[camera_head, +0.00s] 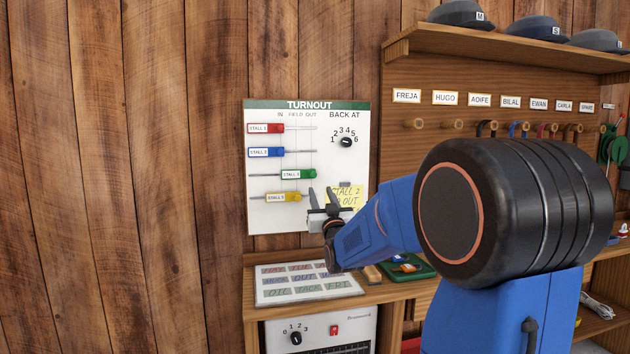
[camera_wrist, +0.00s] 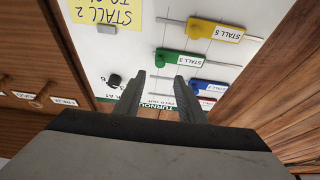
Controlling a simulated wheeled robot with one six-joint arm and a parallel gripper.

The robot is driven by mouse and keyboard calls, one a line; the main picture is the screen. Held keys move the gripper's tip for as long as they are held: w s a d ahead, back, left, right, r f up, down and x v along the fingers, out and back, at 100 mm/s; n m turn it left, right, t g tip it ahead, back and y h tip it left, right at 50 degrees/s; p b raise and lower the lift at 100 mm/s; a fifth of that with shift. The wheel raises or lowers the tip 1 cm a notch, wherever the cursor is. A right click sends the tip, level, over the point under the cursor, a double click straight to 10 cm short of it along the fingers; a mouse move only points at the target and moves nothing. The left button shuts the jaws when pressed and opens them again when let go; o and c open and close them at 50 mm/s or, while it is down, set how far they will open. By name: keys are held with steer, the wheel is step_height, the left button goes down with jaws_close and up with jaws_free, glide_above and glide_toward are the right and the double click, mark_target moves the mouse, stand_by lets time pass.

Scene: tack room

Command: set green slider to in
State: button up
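The TURNOUT board (camera_head: 258,218) on the wall has horizontal rails with columns headed IN, FIELD and OUT. The green slider (camera_head: 300,174), labelled STALL 3, is on the third rail with its knob under OUT. The wrist view shows the board upside down, with the green slider (camera_wrist: 190,60) just beyond the fingertips. My gripper (camera_head: 322,194) is in front of the board, below and slightly right of the green slider. In the wrist view my gripper (camera_wrist: 160,78) has its fingers apart with nothing between them. I cannot see any contact with the slider.
The red slider (camera_head: 266,128) and blue slider (camera_head: 267,152) above have knobs under IN. The yellow slider (camera_head: 283,197) below is under FIELD. A numbered dial (camera_head: 346,142) and yellow note (camera_head: 351,195) are to the right.

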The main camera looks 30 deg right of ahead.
mark_target(314, 176)
steer(key=x, duration=0.9)
steer(key=shift+w+r, duration=0.1)
steer(key=shift+w, duration=0.05)
steer(key=shift+c, duration=0.2)
jaws_close()
